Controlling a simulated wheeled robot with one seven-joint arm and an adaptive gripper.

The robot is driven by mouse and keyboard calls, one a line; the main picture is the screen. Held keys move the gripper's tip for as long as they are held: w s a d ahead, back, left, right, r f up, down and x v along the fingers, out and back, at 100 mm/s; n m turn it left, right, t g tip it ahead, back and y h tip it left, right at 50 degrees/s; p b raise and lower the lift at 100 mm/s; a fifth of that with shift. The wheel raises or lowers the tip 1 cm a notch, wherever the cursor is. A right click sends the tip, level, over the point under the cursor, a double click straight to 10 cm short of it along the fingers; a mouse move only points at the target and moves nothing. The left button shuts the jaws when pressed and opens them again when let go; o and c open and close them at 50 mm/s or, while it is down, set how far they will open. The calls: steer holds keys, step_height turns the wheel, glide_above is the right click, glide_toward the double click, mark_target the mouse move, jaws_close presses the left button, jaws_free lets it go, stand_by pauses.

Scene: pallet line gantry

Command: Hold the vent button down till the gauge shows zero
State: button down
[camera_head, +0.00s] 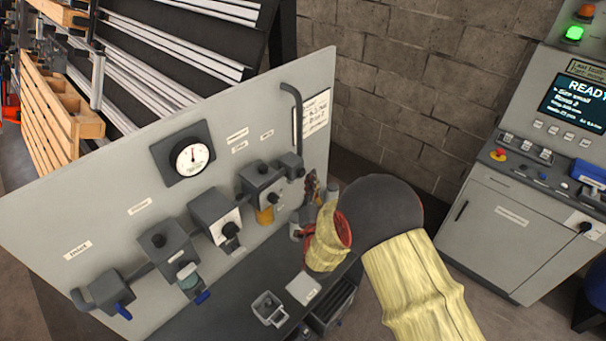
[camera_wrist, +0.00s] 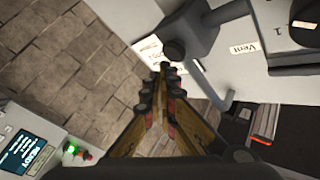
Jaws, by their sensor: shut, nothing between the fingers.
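The vent button is a dark round knob (camera_wrist: 174,50) on a grey block beside a "Vent" label (camera_wrist: 243,48) in the wrist view. In the head view the vent block (camera_head: 291,162) is at the right end of the panel's row. My gripper (camera_wrist: 165,68) is shut and empty, its tips just short of or at the button; I cannot tell whether they touch. In the head view my gripper (camera_head: 313,180) is right of the vent block, partly hidden by my yellow-sleeved wrist. The gauge (camera_head: 192,157) has a white dial with its needle pointing roughly straight up; its numbers are too small to read.
The grey panel (camera_head: 110,200) carries several valve blocks and regulators left of the vent block. A dark shelf below holds a small grey tray (camera_head: 268,308). A control cabinet (camera_head: 510,230) with a "READY" screen stands right. A brick wall is behind.

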steer(key=shift+w+a+r+b, duration=0.1)
steer(key=shift+w+a+b, duration=0.5)
steer(key=shift+a+b, duration=0.4)
stand_by(4.2)
steer(key=shift+d, duration=0.2)
stand_by(0.5)
steer(key=shift+s+d+b, duration=0.5)
steer(key=shift+s+d, duration=0.1)
steer(key=shift+d, duration=0.15)
steer(key=s+d, duration=0.1)
steer(key=d, duration=0.1)
steer(key=s+d+b, duration=0.1)
steer(key=s+d, duration=0.1)
stand_by(0.4)
stand_by(0.4)
